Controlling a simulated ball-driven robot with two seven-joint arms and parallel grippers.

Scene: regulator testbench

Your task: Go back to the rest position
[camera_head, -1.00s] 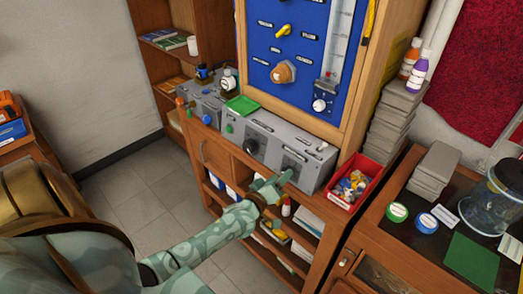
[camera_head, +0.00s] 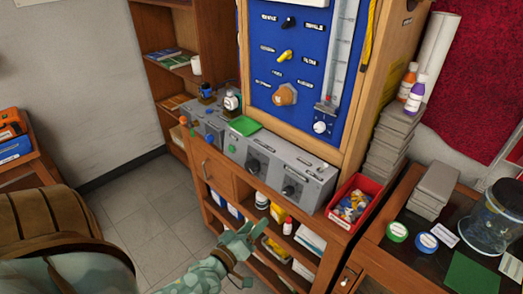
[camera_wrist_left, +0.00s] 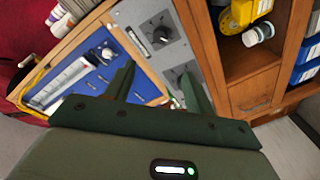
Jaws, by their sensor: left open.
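My left gripper (camera_head: 238,240) shows at the lower middle of the head view, in front of the open shelves of the wooden bench. Its fingers are apart and hold nothing. In the left wrist view its two green fingers (camera_wrist_left: 160,88) point toward the grey control boxes, with a gap between them. The grey control box (camera_head: 278,163) with black knobs stands on the bench top, farther off and above the gripper. My right gripper is in neither view.
A blue panel (camera_head: 262,98) with knobs rises behind the boxes. A red bin (camera_head: 340,213) of small parts sits at the bench's right end. The bench shelves (camera_head: 262,254) hold bottles and boxes. A glass jar (camera_head: 487,222) stands on the right table. Floor (camera_head: 150,225) is clear at left.

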